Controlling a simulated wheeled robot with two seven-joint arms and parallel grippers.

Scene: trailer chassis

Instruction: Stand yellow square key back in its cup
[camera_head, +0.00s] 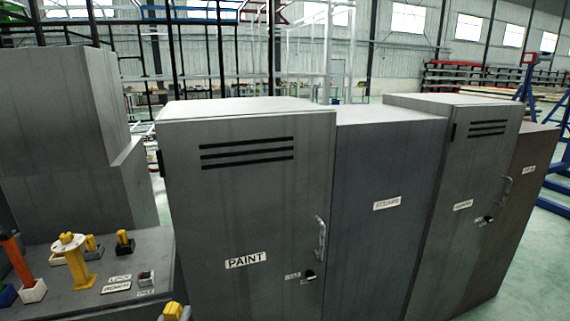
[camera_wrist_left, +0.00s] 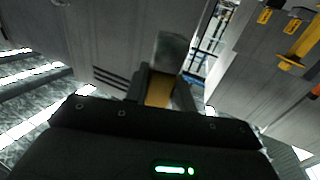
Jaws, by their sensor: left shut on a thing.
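My left gripper (camera_wrist_left: 160,92) is shut on the yellow square key (camera_wrist_left: 158,91). A grey block shows just beyond the yellow part, and I cannot tell whether it belongs to the key. In the head view the held yellow piece (camera_head: 173,312) shows at the bottom edge, just right of the bench, mostly cut off. On the bench, one yellow key (camera_head: 124,239) stands in a black cup and another yellow piece (camera_head: 91,242) stands behind the yellow stand. I cannot tell which cup belongs to the held key. My right gripper is not in view.
The grey bench (camera_head: 100,300) carries a yellow stand (camera_head: 75,262), an orange handle (camera_head: 15,257) in a white cup (camera_head: 33,291), labels and a small switch box (camera_head: 146,278). A tall PAINT cabinet (camera_head: 245,220) stands close to the right of the bench, with more cabinets beyond.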

